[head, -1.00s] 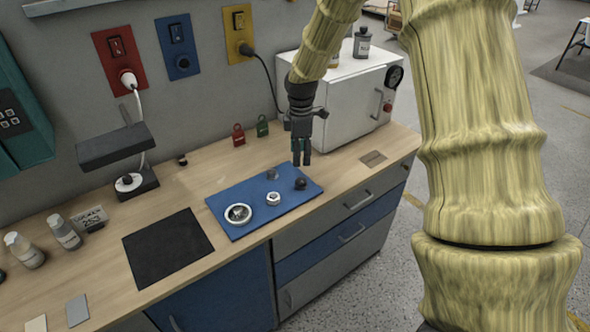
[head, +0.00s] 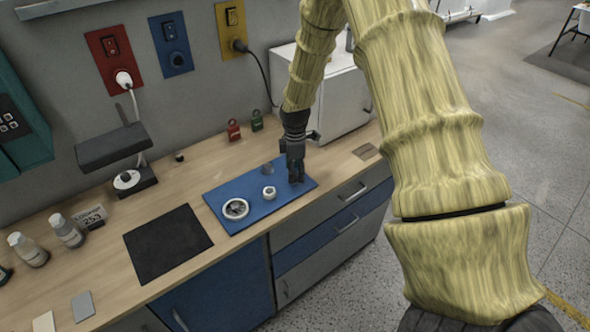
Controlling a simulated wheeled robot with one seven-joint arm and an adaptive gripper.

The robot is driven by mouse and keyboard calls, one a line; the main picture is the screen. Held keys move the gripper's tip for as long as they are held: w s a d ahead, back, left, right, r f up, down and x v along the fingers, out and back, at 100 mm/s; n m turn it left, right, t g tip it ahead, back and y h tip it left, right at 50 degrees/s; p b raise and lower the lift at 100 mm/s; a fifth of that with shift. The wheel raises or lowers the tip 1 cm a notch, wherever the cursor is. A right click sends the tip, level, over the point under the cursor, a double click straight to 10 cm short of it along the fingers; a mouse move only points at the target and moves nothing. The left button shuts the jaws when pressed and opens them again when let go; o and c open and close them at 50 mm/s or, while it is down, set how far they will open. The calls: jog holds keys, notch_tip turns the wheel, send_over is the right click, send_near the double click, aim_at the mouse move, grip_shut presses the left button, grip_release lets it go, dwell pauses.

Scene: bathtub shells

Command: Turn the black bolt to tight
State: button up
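My gripper (head: 296,180) points straight down at the right part of the blue mat (head: 240,218). Its fingertips are low, at the spot where the black bolt stood in the earlier frame. The black bolt is now hidden by the fingers, or too small and dark to tell from them. I cannot tell whether the fingers touch it or are closed on it. Left of the gripper on the mat are a small white-topped bolt or nut (head: 269,193), a grey piece (head: 267,169) behind it, and a round white-rimmed part (head: 236,209).
A white cabinet (head: 335,110) stands behind my gripper. A red padlock (head: 234,130) and a green padlock (head: 257,121) stand at the back. A black mat (head: 168,243) lies left of the blue mat. Wood surface between the mats and the wall is mostly clear.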

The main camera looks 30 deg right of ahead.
jog(key=shift+s+f, duration=0.1)
jog(key=shift+f, duration=0.4)
jog(key=c, duration=1)
